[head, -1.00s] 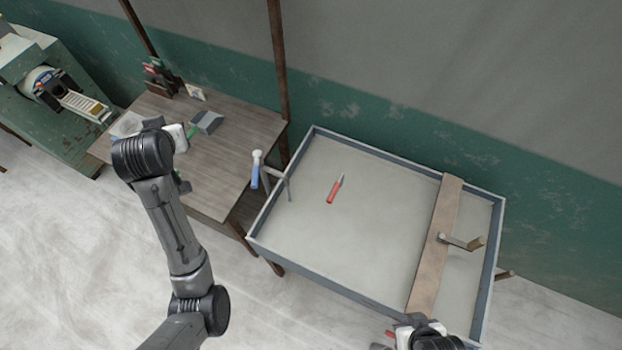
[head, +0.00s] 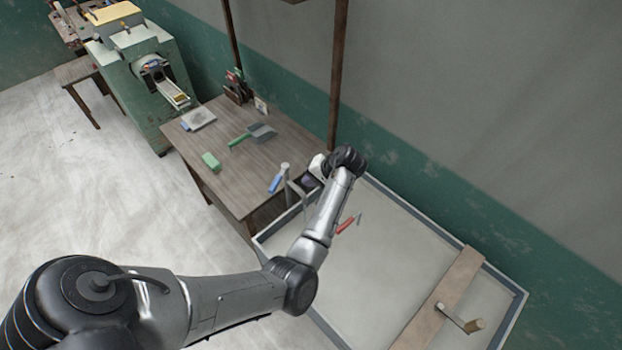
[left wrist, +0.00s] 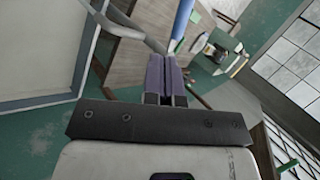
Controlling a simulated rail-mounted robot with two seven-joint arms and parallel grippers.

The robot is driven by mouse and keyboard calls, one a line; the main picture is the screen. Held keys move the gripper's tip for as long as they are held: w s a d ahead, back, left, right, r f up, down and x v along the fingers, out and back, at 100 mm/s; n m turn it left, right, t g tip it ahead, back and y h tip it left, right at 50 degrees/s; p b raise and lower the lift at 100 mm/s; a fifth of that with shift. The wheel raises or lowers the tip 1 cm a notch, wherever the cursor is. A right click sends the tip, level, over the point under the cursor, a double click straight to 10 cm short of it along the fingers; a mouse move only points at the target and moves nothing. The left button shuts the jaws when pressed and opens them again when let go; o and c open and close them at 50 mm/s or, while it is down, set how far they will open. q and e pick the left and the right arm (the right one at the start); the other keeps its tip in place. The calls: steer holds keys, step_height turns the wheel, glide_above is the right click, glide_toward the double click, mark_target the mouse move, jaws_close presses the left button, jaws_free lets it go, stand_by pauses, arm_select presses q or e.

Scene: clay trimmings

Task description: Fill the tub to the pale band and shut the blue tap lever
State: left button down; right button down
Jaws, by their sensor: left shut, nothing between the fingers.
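The tap (head: 285,172) stands at the left edge of a wide, shallow grey basin (head: 390,222); its blue lever (head: 275,183) points down toward the table side. My left gripper (head: 306,183) is just right of the tap, over the basin's near-left corner, shut and empty. In the left wrist view its purple fingers (left wrist: 164,76) are together, with the blue lever (left wrist: 183,20) just beyond their tips and the grey tap pipe (left wrist: 122,24) to the left. Contact cannot be told. I make out no pale band or water level. My right gripper is out of view.
A red-handled tool (head: 348,223) lies in the basin. A wooden board (head: 440,300) with a peg-like handle spans its right part. The wooden table (head: 225,125) holds a green block (head: 211,161) and a dustpan brush (head: 252,134). A green machine (head: 140,85) stands beyond.

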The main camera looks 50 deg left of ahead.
arm_select(q)
steer(key=p+x, duration=0.1)
steer(key=x, duration=0.4)
steer(key=s+a+r+p+x, duration=0.1)
steer(key=x, duration=0.4)
steer(key=shift+a, duration=0.45)
steer(key=shift+r+p, duration=0.1)
steer(key=shift+p, duration=0.2)
